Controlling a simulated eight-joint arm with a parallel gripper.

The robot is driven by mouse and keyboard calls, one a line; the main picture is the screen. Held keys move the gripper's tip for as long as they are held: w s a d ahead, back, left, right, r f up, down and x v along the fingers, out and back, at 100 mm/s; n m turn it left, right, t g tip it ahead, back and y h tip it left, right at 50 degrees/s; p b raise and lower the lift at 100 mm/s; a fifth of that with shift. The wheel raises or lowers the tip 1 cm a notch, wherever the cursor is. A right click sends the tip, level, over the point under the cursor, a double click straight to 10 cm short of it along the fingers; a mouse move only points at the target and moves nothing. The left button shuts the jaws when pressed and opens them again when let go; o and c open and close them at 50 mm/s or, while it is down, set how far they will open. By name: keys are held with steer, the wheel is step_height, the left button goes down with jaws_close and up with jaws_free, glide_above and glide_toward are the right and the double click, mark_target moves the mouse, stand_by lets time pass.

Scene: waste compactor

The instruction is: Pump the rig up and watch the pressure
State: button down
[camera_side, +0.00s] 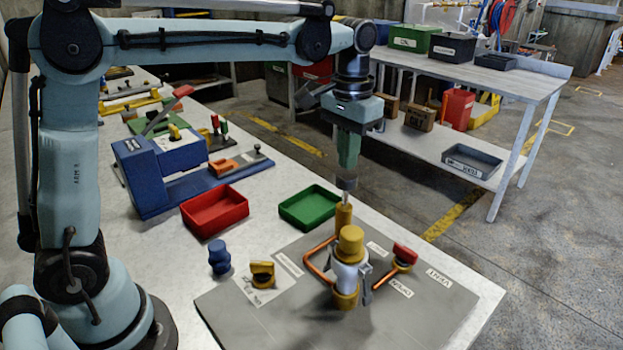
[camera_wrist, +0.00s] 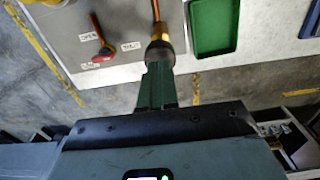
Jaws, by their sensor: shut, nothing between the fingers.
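The rig stands on a grey plate (camera_side: 240,318) at the table's front. It has a pale body with a yellow cap (camera_side: 350,245), copper pipes and a red-handled valve (camera_side: 405,254), which also shows in the wrist view (camera_wrist: 103,54). Behind the cap is an upright yellow cylinder (camera_side: 343,216) with a dark round knob (camera_side: 347,184) on top. My gripper (camera_side: 348,168) points down, its green fingers shut and empty. Its tips are at or just above the knob; I cannot tell if they touch. The wrist view shows the fingers (camera_wrist: 157,88) beside the knob (camera_wrist: 159,52). No readable pressure dial shows.
A red tray (camera_side: 215,212) and a green tray (camera_side: 310,207) lie behind the plate. A blue knobbed piece (camera_side: 219,257) and a yellow-topped fitting (camera_side: 262,273) stand left of the rig. A blue machine (camera_side: 165,165) is further left. The plate's front right is clear.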

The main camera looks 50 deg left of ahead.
mark_target(347, 175)
steer(key=shift+f, duration=0.1)
steer(key=shift+f, duration=2.2)
steer(key=shift+r, duration=2.35)
steer(key=shift+f, duration=0.1)
steer(key=shift+f, duration=2.15)
steer(key=shift+r, duration=2.25)
